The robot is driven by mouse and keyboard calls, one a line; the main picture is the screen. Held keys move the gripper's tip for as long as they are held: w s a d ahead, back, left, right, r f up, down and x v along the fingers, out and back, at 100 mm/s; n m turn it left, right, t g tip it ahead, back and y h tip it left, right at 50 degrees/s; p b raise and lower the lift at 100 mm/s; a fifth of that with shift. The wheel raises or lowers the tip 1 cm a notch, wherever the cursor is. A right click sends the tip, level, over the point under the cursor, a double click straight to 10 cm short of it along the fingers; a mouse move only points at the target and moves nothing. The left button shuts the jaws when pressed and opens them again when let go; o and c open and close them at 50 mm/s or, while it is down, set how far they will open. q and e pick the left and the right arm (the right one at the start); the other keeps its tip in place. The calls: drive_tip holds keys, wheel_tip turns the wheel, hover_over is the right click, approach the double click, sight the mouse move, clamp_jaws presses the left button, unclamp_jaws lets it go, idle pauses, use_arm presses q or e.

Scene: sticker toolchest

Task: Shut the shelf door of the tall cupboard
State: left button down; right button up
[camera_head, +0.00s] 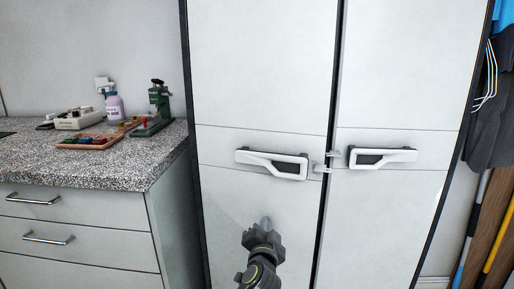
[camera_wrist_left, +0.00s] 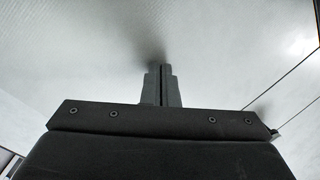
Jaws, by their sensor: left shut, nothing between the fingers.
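The tall white cupboard fills the middle of the head view, with a left door (camera_head: 262,60) and a right door (camera_head: 405,60). Each door carries a light handle with a dark recess: the left handle (camera_head: 272,162) and the right handle (camera_head: 382,157). A narrow dark gap runs between the doors, and both look nearly flush; I cannot tell whether either is fully shut. My left gripper (camera_head: 264,226) is below the left handle, in front of the left door. In the left wrist view its fingers (camera_wrist_left: 162,84) are together and empty, close to a pale surface. My right gripper is not in view.
A speckled countertop (camera_head: 100,160) over drawers (camera_head: 80,225) stands left of the cupboard. A green tool (camera_head: 158,100), a bottle (camera_head: 114,107) and a wooden tray (camera_head: 88,142) are on it. Dark clothing (camera_head: 490,110) and long poles (camera_head: 490,230) are at the right.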

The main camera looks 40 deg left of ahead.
use_arm(q)
drive_tip(key=shift+x, duration=2.45)
drive_tip(key=p+v, duration=0.2)
drive_tip(key=v, duration=0.8)
drive_tip(key=shift+f, duration=0.1)
